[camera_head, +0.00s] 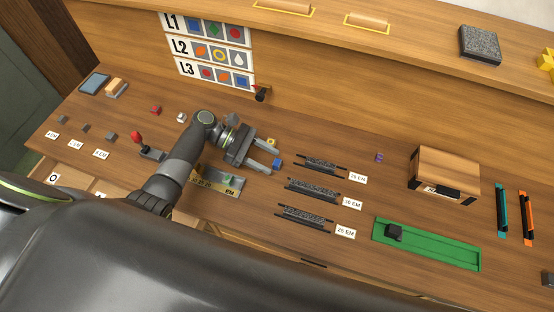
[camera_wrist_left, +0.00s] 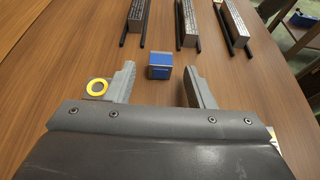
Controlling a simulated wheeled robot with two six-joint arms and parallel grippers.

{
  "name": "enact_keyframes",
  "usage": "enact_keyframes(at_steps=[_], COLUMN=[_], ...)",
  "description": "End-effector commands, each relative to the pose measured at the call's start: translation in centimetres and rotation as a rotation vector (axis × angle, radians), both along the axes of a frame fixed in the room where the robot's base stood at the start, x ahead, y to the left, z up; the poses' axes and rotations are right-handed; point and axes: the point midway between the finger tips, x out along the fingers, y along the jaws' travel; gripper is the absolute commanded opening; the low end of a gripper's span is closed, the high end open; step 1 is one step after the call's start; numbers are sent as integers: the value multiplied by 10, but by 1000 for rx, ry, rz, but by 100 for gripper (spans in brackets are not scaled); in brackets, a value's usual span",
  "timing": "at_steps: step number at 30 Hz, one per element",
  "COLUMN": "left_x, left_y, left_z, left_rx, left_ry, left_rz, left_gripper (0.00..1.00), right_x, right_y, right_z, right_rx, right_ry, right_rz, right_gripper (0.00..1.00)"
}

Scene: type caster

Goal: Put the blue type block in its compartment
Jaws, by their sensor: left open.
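The blue type block (camera_head: 277,163) stands on the wooden bench. It also shows in the left wrist view (camera_wrist_left: 159,66), a blue cube with a silvery upper edge. My left gripper (camera_head: 270,159) is open and points at it; in the left wrist view the fingers (camera_wrist_left: 158,74) stand to either side, with the block at or just beyond their tips. Neither finger visibly touches it. A block with a yellow ring (camera_wrist_left: 97,87) is just outside the left finger in the wrist view. The blue block's compartment cannot be made out. My right gripper is not in view.
A chart (camera_head: 207,45) with rows L1, L2, L3 hangs behind. Several dark racks (camera_head: 313,190) with EM labels lie right of the gripper. A metal plate with a green block (camera_head: 229,182) lies in front. A green tray (camera_head: 440,246) and wooden box (camera_head: 443,172) stand farther right.

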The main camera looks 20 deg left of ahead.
Motion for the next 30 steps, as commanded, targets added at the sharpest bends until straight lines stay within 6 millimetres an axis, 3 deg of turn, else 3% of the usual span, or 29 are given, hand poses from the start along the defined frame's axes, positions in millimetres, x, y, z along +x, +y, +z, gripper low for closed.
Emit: enact_keyframes(at_steps=[3, 10, 21, 30], left_x=[-1, -1, -1, 0], left_y=[-9, -10, -10, -10], left_z=[-3, -5, -5, -3], left_rx=[-1, 1, 0, 0], left_ry=[1, 0, 0, -1], left_rz=[-1, -1, -1, 0], left_gripper=[49, 49, 1, 0], right_x=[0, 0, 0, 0], right_y=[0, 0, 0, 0], right_z=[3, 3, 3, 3], right_rx=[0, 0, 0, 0], right_ry=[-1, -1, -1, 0], right_rz=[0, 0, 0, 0], right_gripper=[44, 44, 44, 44])
